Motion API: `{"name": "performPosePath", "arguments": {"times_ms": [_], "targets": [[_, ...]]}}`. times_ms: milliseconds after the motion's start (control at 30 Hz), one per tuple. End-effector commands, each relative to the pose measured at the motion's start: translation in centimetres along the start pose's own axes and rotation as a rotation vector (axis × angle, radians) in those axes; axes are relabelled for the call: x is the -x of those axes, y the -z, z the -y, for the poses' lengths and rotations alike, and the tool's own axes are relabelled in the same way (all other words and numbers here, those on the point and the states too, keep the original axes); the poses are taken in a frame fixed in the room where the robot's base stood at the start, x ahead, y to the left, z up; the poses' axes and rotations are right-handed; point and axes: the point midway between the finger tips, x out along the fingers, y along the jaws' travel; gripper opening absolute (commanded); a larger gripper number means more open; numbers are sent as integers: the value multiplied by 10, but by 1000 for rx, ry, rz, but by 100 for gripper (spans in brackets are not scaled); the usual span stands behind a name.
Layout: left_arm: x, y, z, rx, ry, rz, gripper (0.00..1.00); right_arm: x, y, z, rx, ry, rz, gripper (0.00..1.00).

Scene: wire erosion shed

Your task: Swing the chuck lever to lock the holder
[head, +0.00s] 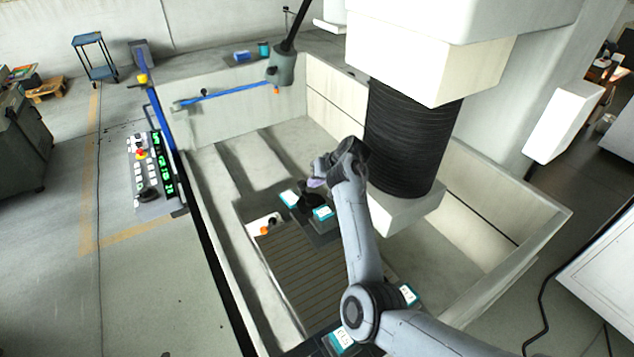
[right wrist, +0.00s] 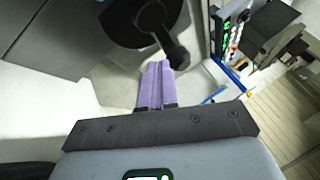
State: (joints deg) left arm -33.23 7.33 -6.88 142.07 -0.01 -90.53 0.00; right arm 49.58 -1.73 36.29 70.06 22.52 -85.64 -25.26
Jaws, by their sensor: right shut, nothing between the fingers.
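The lever runs up to the round black chuck (right wrist: 140,18). In the head view the dark chuck (head: 307,203) is small and partly hidden by my arm. I cannot make out the holder clearly. My left gripper is not in view.
A black bellows column (head: 405,145) stands close right of my right wrist. Pale tank walls (head: 232,122) surround the slatted table (head: 305,272). Teal-labelled blocks (head: 323,213) stand near the chuck. A control panel (head: 150,172) is outside at left.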

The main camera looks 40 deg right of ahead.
Motion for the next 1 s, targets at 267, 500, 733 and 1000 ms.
{"name": "performPosePath", "arguments": {"times_ms": [267, 500, 733, 1000], "targets": [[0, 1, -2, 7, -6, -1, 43, 0, 0, 0, 1, 0, 0, 0], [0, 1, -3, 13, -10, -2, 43, -1, 1, 3, 30, 17, 16, 0], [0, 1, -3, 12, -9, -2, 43, -3, 1, 6, 57, 31, 30, 0], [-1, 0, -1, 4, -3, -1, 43, -6, 1, 10, 96, 51, 51, 0]]}}
